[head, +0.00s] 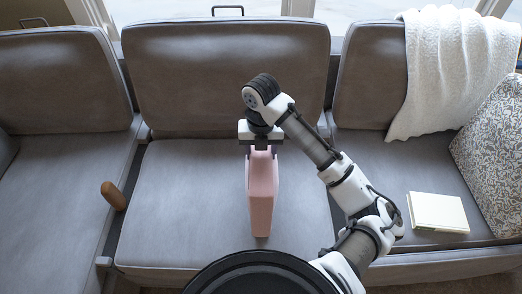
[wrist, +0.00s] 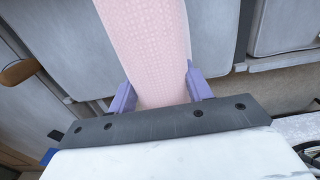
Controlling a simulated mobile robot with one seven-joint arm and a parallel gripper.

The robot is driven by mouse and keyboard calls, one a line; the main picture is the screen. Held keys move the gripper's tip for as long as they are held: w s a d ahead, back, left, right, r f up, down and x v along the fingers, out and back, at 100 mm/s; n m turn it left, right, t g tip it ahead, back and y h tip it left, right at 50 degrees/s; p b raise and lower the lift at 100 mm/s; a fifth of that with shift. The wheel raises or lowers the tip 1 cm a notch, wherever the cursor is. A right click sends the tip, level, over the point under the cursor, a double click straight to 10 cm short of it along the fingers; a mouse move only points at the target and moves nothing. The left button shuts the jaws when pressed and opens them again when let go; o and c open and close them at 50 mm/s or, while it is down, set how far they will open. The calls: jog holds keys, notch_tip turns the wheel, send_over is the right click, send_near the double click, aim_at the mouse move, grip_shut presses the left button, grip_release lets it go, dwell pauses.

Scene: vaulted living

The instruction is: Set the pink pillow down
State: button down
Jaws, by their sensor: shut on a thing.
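The pink pillow (head: 262,196) is in the middle of the head view, seen edge-on over the grey middle seat cushion (head: 180,200). My gripper (head: 262,148) is above its far end, with the fingers pointing down and shut on the pillow. In the wrist view the pillow (wrist: 150,45) runs up between the two purple fingers (wrist: 160,92), one on each side. I cannot tell whether the pillow's underside touches the seat.
A cream book (head: 438,211) lies on the right seat. A patterned cushion (head: 490,150) and a white throw (head: 445,75) are at the far right. A wooden handle-like piece (head: 113,196) stands at the gap left of the middle seat. The middle seat is otherwise clear.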

jog(key=shift+f, duration=0.15)
jog(key=c, duration=0.6)
grip_release()
notch_tip(320, 180, up, 12)
jog(key=shift+r+p, duration=0.2)
jog(key=shift+p, duration=0.2)
